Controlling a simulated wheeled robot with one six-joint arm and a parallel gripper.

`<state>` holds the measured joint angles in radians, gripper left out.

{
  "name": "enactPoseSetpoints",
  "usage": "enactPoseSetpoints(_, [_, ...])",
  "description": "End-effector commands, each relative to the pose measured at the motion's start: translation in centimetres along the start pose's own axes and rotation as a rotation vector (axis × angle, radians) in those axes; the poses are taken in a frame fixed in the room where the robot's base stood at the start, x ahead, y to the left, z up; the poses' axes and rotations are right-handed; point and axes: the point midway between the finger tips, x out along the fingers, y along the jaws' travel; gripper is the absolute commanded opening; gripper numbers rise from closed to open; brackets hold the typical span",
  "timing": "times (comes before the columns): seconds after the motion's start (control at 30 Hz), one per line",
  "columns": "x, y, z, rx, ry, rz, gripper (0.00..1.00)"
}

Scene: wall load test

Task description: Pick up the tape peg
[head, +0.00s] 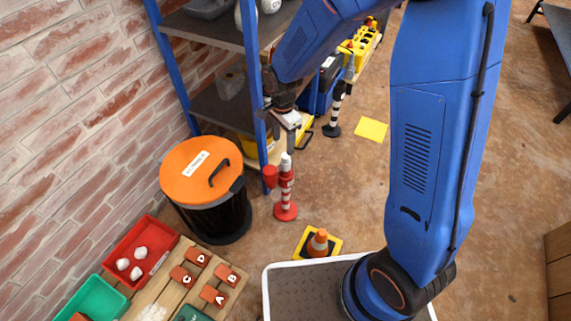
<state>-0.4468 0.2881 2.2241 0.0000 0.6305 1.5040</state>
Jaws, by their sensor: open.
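A red-and-white banded post (286,182) stands upright on a round red base on the floor, with a red cylinder (270,176) at its left side. It looks like the tape peg, though I cannot read a label on it. A second post (336,108) with black and white bands stands farther back on a dark base. My gripper (288,140) points down just above the white top of the red-and-white post. It is open, with nothing seen between its fingers. I cannot tell the exact gap between the fingers and the post.
A blue-framed shelf (249,60) stands behind and left of my gripper. A black bin with an orange lid (188,160) is left of the post. A small cone (318,242) stands in front. Lettered blocks (214,295) and red and green trays (136,255) lie at lower left.

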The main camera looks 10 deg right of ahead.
Motion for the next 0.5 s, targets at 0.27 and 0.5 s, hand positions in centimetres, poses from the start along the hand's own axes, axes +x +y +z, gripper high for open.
enactPoseSetpoints(0.27, [4.7,0.1,0.0,0.0,0.0,0.002,0.54])
enactPoseSetpoints(0.5, [6.3,0.0,-0.1,-0.001,0.0,-0.001,0.54])
